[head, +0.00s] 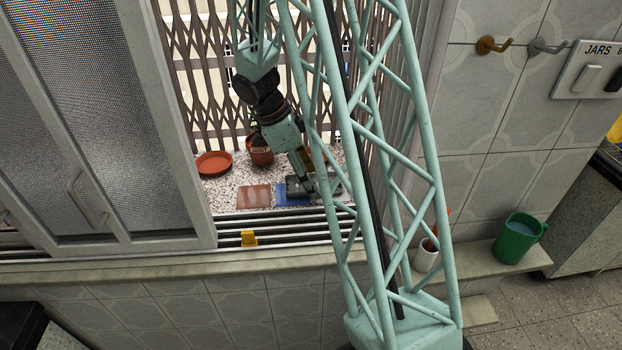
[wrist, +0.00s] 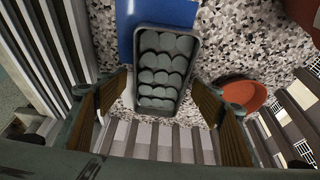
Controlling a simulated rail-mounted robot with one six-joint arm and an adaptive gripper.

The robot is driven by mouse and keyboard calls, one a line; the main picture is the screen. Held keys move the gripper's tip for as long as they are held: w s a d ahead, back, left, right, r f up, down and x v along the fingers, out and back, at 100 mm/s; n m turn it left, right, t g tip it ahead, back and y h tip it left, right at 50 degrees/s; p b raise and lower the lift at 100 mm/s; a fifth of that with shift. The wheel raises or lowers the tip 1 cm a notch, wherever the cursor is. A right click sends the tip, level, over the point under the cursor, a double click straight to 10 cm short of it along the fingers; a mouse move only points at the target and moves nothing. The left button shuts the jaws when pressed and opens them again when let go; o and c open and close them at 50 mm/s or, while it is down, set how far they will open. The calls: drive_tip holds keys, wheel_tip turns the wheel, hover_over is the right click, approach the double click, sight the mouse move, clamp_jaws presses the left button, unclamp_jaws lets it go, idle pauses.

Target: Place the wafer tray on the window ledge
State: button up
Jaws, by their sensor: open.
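The wafer tray (wrist: 160,69) is a dark grey oblong tray with several round grey wafers in rows. In the wrist view it lies on the speckled window ledge (wrist: 228,40), its far end at or over the edge of a blue mat (wrist: 165,14). My gripper (wrist: 160,84) is open, with one brown-padded finger on each side of the tray's near part. I cannot tell whether either finger touches it. In the head view my gripper (head: 308,186) is low over the ledge (head: 222,188), beside the blue mat (head: 291,200); my lattice structure partly hides the tray there.
A red-brown mat (head: 253,197), a terracotta saucer (head: 213,163) and a potted plant (head: 260,153) stand on the ledge. A folding grille (head: 205,70) closes its back. Sliding rails with a yellow block (head: 249,238) run in front. A green mug (head: 519,238) stands at right.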

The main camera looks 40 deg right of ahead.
drive_tip(key=p+v, duration=0.1)
drive_tip(key=v, duration=1)
drive_tip(key=shift+a+r+p, duration=0.2)
drive_tip(key=shift+r+p, duration=0.15)
drive_tip(key=shift+p, duration=0.05)
drive_tip(key=shift+w, duration=0.1)
drive_tip(key=shift+r, duration=0.1)
drive_tip(key=s+a+r+n+t+y, duration=0.1)
drive_tip(key=s+a+r+n+t, duration=0.1)
drive_tip(key=s+a+r+n, duration=0.5)
drive_tip(key=s+a+r+n+t, duration=0.1)
drive_tip(key=s+a+r+n, duration=0.35)
drive_tip(key=a+r, duration=0.45)
drive_tip(key=s+a+r+n+t+y, duration=0.1)
drive_tip(key=s+a+r+n+t, duration=0.1)
drive_tip(key=s+a+n, duration=0.4)
drive_tip(key=s+a+r+n+t+y, duration=0.1)
drive_tip(key=s+a+r+n, duration=0.1)
drive_tip(key=s+a+n, duration=0.4)
drive_tip(key=shift+s+r+n+t, duration=0.4)
drive_tip(key=shift+s+n, duration=0.65)
drive_tip(key=shift+s, duration=1.4)
